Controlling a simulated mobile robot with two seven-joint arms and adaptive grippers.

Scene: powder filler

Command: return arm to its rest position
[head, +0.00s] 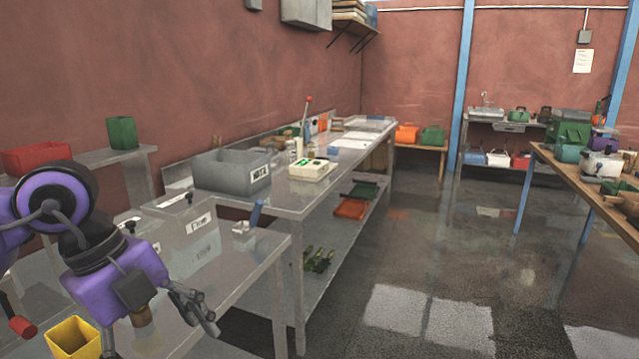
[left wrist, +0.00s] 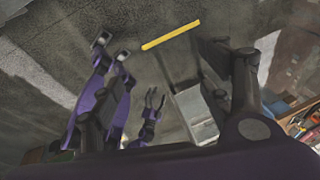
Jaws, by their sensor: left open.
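My left arm comes in from the left in the head view, purple with dark joints, bent downward over the near metal table (head: 240,262). My left gripper (head: 152,328) points down and is open, with its fingers spread. A small tan piece shows between the fingers; I cannot tell whether it is part of the gripper or an object behind. The left wrist view shows purple and dark parts of my own body above a grey floor, with a yellow strip (left wrist: 171,35).
A yellow bin (head: 75,332) stands close beside the gripper. A translucent labelled box (head: 185,240) is on the near table. A grey labelled bin (head: 222,172) and a white device (head: 312,170) stand on the bench behind. The floor (head: 455,240) to the right is clear.

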